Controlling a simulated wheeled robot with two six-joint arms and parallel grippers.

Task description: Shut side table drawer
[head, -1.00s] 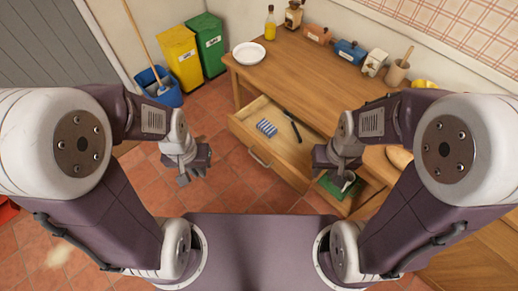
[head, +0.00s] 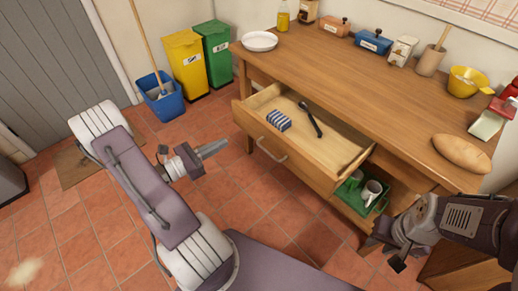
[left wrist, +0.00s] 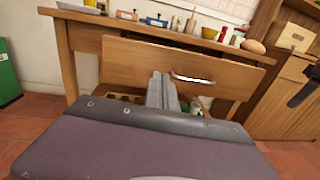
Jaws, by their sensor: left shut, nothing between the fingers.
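The wooden side table (head: 345,75) has its drawer (head: 290,151) pulled out in the head view. A striped blue and white item (head: 279,120) and a dark utensil (head: 311,119) lie inside it. The drawer front with its metal handle (head: 271,150) faces my left gripper. My left gripper (head: 221,147) is shut and empty, a little left of the drawer front and apart from it. In the left wrist view its fingers (left wrist: 161,88) point at the drawer front (left wrist: 135,65), left of the handle (left wrist: 192,78). My right gripper (head: 382,249) is at the lower right; its fingers are unclear.
A green tray with cups (head: 358,190) sits on a shelf under the drawer. Bread (head: 462,153), a yellow bowl (head: 467,82) and a plate (head: 260,41) stand on the tabletop. A blue bucket (head: 162,100) and bins are at the back left. Tiled floor before the drawer is clear.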

